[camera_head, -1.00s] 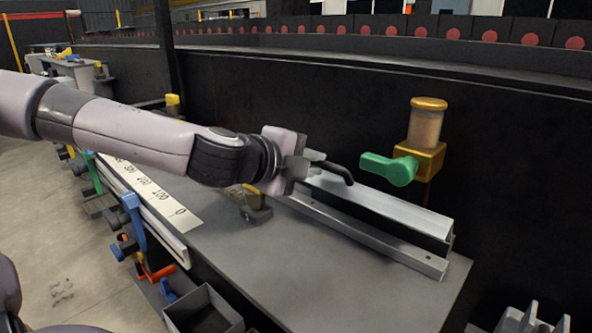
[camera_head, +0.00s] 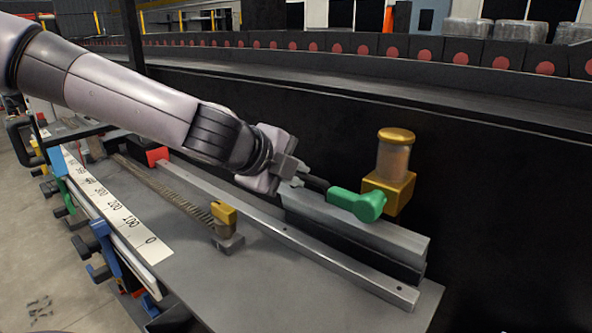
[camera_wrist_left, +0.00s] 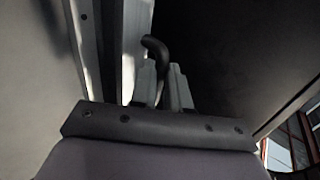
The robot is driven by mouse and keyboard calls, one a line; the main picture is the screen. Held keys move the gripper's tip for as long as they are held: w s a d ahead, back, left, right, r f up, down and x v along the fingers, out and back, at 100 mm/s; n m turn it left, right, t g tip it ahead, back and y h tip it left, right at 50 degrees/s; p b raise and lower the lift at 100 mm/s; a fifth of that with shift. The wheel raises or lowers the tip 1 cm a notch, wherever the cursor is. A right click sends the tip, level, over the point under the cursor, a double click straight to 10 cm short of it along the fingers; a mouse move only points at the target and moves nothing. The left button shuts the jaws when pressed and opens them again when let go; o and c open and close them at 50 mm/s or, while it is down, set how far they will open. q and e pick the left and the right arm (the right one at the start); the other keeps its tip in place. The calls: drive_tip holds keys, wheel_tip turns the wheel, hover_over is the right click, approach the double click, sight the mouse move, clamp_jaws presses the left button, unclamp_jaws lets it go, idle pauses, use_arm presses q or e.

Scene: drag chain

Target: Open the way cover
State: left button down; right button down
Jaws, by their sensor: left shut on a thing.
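The way cover (camera_head: 370,232) is a long grey metal housing along the dark machine wall. My left gripper (camera_head: 302,178) is at its far left end, above it. The gripper is shut on a black bar-like handle (camera_head: 316,183). In the left wrist view, the handle (camera_wrist_left: 156,48) has a bent end and stands between the two fingers (camera_wrist_left: 163,88). Where the handle joins the cover is hidden by the gripper. My right gripper is not in view.
The green lever belongs to a brass valve with a clear cup (camera_head: 393,160) on the wall above the cover. A metal rail (camera_head: 300,240) runs in front of the cover.

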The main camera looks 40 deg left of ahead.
use_arm(q)
drive_tip(key=shift+w+a+r, duration=0.15)
drive_tip(key=shift+w+r, duration=0.05)
drive_tip(key=shift+r, duration=0.2)
drive_tip(key=c, duration=1.2)
unclamp_jaws()
drive_tip(key=shift+o, duration=0.5)
drive_tip(key=shift+f, duration=0.1)
drive_tip(key=shift+s+f, duration=0.1)
drive_tip(key=v, duration=0.7)
